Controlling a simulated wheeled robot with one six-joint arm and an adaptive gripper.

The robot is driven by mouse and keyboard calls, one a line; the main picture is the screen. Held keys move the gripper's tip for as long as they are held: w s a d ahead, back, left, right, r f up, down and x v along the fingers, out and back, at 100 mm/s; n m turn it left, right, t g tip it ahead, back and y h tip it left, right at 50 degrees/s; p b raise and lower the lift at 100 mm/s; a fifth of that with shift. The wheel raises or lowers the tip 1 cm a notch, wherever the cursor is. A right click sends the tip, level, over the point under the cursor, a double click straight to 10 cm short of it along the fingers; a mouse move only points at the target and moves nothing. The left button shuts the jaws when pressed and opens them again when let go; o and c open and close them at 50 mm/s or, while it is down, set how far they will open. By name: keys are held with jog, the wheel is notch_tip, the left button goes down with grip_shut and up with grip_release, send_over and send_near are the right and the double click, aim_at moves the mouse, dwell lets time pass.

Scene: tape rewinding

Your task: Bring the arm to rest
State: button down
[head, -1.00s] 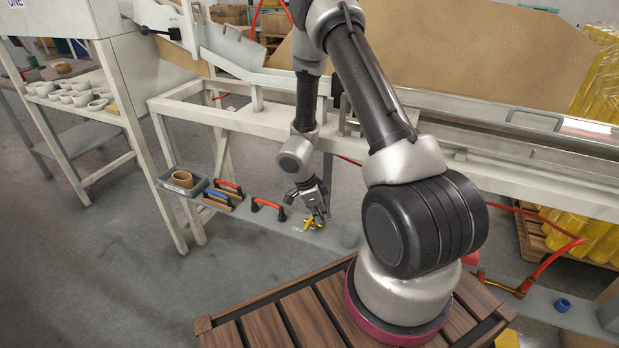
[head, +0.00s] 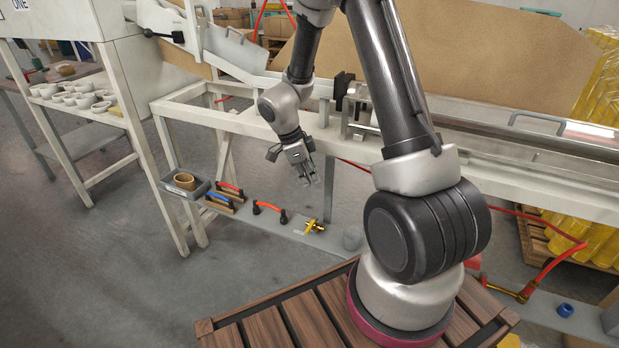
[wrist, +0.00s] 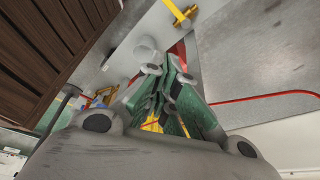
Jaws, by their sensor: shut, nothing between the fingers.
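My gripper (head: 309,181) is shut and empty in the head view. It points down in the air, above the low grey shelf and in front of the white machine frame. In the wrist view my gripper's fingers (wrist: 165,105) are together with nothing between them. A small yellow tool (head: 314,226) lies on the low shelf below my gripper, apart from it. It also shows at the top of the wrist view (wrist: 181,15).
The low shelf also holds a grey bin with a tan ring (head: 184,181), red- and blue-handled tools (head: 225,197) and a red-handled piece (head: 269,207). The white frame (head: 250,122) stands close behind my arm.

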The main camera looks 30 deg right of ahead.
dwell(0.3)
jog(key=w+a+r+n+t+y, duration=0.1)
jog(key=w+r+n+t+y, duration=0.1)
jog(key=w+n+t, duration=0.4)
jog(key=s+a+r+n+t+y, duration=0.1)
jog(key=s+a+r+n+y, duration=0.5)
jog(key=r, duration=0.4)
jog(key=s+d+r+n+h, duration=0.1)
jog(key=s+d+r+n, duration=0.2)
jog(key=s+r, duration=0.2)
jog(key=s+d+r+n+h, duration=0.2)
jog(key=s+r, duration=0.4)
jog(key=s, duration=0.4)
jog(key=s+d+r+n+g+h, duration=0.1)
jog(key=s+d+r+n, duration=0.3)
jog(key=s, duration=0.3)
jog(key=shift+s+d+r+n+h, duration=0.15)
jog(key=shift+d+r+n+h, duration=0.15)
jog(key=shift+r+n, duration=0.6)
